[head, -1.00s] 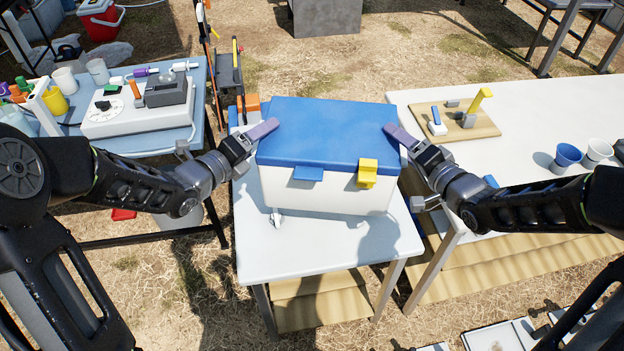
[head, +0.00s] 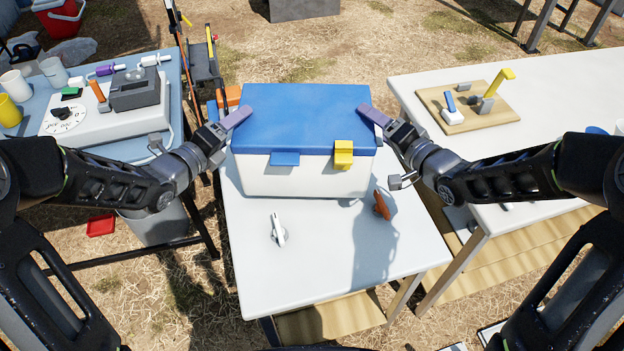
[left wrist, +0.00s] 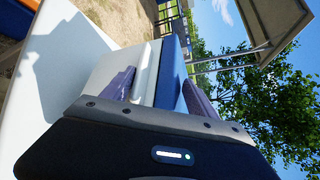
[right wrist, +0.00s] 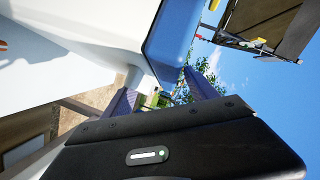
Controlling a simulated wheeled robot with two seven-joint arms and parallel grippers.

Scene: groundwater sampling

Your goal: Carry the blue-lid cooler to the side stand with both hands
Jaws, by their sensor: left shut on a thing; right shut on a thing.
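The blue-lid cooler (head: 302,178) has a white body, a blue latch and a yellow latch. It is upright over the back part of a small white-topped stand (head: 330,275); I cannot tell whether its base touches the top. My left gripper (head: 237,117) is shut on its left side, just under the lid. My right gripper (head: 374,116) is shut on its right side at a similar height. The cooler's white wall and blue lid also show in the left wrist view (left wrist: 172,75) and the right wrist view (right wrist: 172,40). Its underside is hidden.
A white-handled item (head: 278,230) and an orange item (head: 381,206) lie on the stand in front of the cooler. A blue table (head: 165,140) with instruments is at left. A longer white table (head: 440,150) with a wooden board (head: 468,108) is at right.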

